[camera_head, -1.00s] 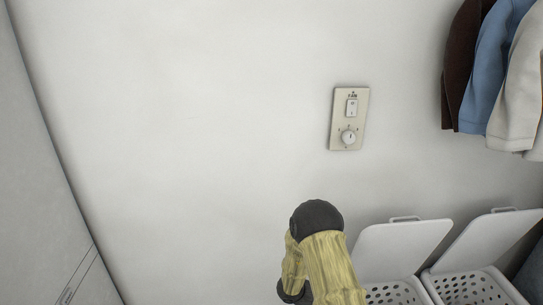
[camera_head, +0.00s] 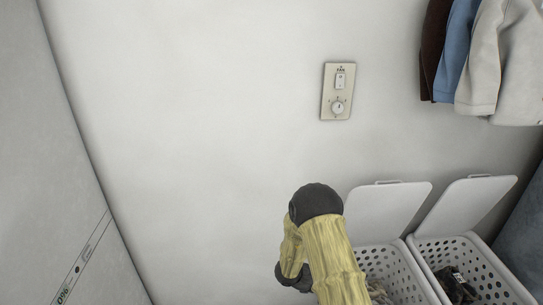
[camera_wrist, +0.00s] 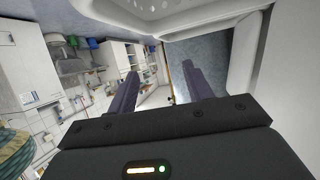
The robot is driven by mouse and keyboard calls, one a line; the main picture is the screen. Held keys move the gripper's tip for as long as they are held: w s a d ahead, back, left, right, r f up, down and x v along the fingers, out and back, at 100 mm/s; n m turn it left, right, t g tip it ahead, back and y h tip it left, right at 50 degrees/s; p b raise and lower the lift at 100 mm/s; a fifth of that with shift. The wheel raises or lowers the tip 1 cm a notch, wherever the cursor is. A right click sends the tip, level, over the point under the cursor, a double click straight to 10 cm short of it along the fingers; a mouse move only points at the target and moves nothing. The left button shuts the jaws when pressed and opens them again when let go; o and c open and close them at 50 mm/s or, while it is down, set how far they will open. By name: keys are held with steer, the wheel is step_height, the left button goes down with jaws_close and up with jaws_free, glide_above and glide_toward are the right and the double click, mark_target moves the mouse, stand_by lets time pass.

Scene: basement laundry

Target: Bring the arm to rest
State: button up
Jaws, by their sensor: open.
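In the wrist view my gripper (camera_wrist: 160,88) is open, with its two dark fingers apart and nothing between them. In the head view my arm (camera_head: 325,250), yellow-sleeved with a black joint, rises from the bottom edge in front of the white wall. My gripper itself is not visible in the head view. A pale basket-like edge (camera_wrist: 215,18) fills the top and right of the wrist view, close to the fingers; I cannot tell whether anything touches.
A fan switch plate (camera_head: 337,92) is on the wall. Jackets (camera_head: 490,60) hang upper right. A grey panel (camera_head: 75,170) stands left.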

steer(key=w+a+r+n+t+y, duration=0.4)
steer(key=r+n+t+y, duration=0.1)
steer(key=r, duration=0.1)
steer(key=w+a+r+n+t+y, duration=0.3)
steer(key=w+r+n+t+y, duration=0.15)
steer(key=r, duration=0.25)
steer(key=s+r+n+g+y, duration=0.25)
steer(key=s+n, duration=0.25)
steer(key=s, duration=0.6)
steer(key=s+r+n+g+y, duration=0.1)
steer(key=s+r+n+g, duration=0.3)
steer(key=s, duration=0.6)
step_height(320, 180, up, 16)
steer(key=a+t+p, duration=0.1)
steer(key=p, duration=1.6)
steer(key=shift+w+n, duration=0.15)
steer(key=shift+n, duration=0.3)
